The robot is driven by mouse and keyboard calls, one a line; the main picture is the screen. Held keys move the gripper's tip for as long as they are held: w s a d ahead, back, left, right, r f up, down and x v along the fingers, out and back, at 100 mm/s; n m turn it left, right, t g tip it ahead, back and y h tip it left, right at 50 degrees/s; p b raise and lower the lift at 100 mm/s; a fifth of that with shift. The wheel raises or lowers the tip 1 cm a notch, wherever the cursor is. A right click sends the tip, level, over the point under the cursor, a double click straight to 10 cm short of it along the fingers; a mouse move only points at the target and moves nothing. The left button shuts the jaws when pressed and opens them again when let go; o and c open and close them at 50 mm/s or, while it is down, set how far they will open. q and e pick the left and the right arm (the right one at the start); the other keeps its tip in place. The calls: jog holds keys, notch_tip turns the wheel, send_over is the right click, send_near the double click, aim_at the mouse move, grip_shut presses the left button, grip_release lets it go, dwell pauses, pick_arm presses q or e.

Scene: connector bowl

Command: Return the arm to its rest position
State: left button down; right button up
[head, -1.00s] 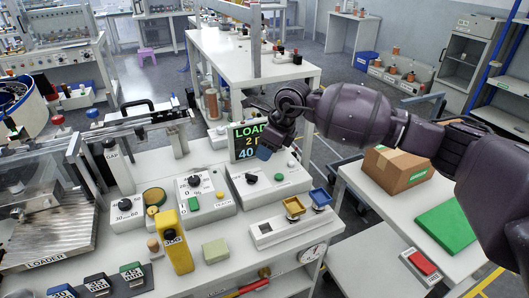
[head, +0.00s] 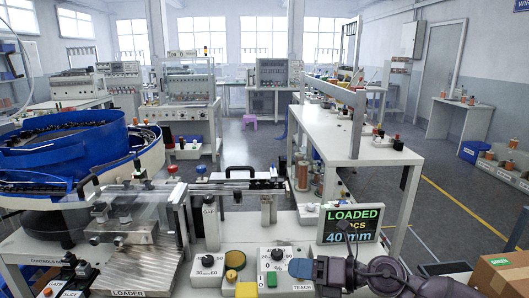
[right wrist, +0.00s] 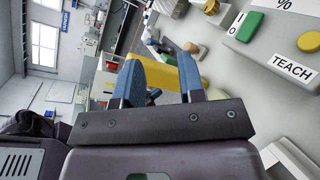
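My right arm enters the head view at the bottom right. Its gripper (head: 305,268), with blue fingertips, is over the bench beside the TEACH control box (head: 274,262). In the right wrist view the two blue fingers of the gripper (right wrist: 160,78) stand apart with nothing held between them. A yellow block (right wrist: 188,72) shows behind them, beyond the fingertips. My left arm and gripper are not in view.
A display (head: 350,225) reading LOADED stands just behind the right gripper. The loader (head: 125,215) and blue bowl (head: 65,150) are at left. A cardboard box (head: 505,272) is at lower right. Open floor lies beyond the bench.

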jog(key=s+d+f+m+t+h, duration=0.3)
jog(key=s+d+m+t+h, duration=0.35)
jog(key=m, duration=0.95)
jog(key=s+d+f+m+t+h, duration=0.35)
jog(key=d+m+h, duration=0.55)
jog(key=m, duration=0.6)
jog(key=s+d+f+m+g, duration=0.2)
jog(key=s+f+m+g, duration=0.35)
jog(key=s, duration=0.65)
jog(key=s+d+f+m+g, duration=0.2)
jog(key=s+f+m+g, duration=0.4)
jog(key=s, duration=0.6)
jog(key=w+f+n+t, duration=0.3)
jog(key=w+f+t, duration=0.4)
jog(key=w, duration=0.1)
jog(key=shift+f, duration=0.4)
jog(key=shift+a+y, duration=0.1)
jog(key=shift+y, duration=0.15)
